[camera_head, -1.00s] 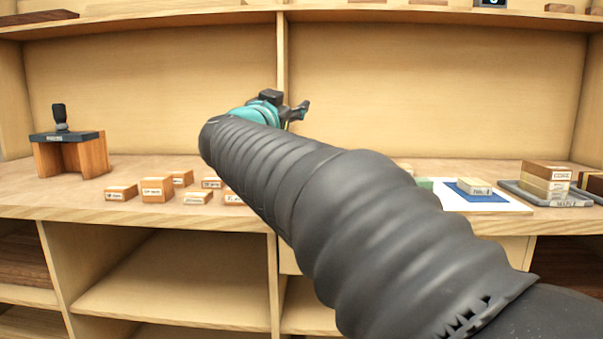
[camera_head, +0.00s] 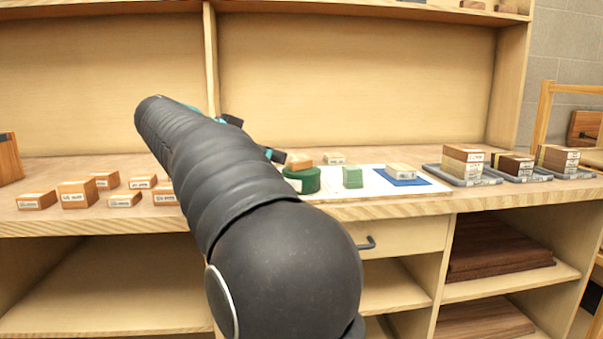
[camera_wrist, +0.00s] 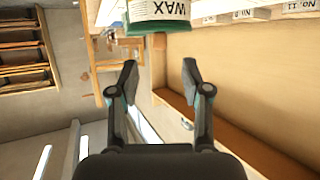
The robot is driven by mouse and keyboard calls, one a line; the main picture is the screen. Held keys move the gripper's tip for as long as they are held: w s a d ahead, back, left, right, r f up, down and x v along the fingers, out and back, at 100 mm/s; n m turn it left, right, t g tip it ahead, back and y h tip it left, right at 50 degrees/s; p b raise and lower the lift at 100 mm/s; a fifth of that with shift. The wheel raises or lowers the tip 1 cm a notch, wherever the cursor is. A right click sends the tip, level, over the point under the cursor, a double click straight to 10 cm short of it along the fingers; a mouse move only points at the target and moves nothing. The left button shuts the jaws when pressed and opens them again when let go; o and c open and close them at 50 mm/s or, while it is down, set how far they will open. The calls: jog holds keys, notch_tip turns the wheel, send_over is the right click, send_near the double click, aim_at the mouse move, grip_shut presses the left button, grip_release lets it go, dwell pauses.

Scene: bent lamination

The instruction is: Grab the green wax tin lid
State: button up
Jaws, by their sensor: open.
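A dark green round tin (camera_head: 304,181) stands on the bench, just right of my arm in the head view; its left side is partly hidden. In the wrist view, a tin with a white WAX label (camera_wrist: 160,10) is cut off by the top edge, with a green band (camera_wrist: 135,30) below the label. I cannot tell whether this band is the lid. My gripper (camera_wrist: 160,70) is open and empty, its fingertips apart from the tin, which lies beyond them. In the head view my arm hides most of the gripper.
A green block (camera_head: 352,177) stands close right of the tin, on a white sheet (camera_head: 335,186). A pale block (camera_head: 401,170) rests on a blue pad (camera_head: 404,181). Several labelled wooden blocks (camera_head: 78,194) lie left of my arm. Stacked blocks (camera_head: 463,160) stand on grey trays at right.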

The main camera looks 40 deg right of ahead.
aim_at(298, 161)
jog(key=shift+r+b+x, duration=0.2)
jog(key=shift+b+x, duration=0.35)
jog(key=shift+x, duration=3.35)
jog(key=shift+c, duration=0.3)
grip_shut()
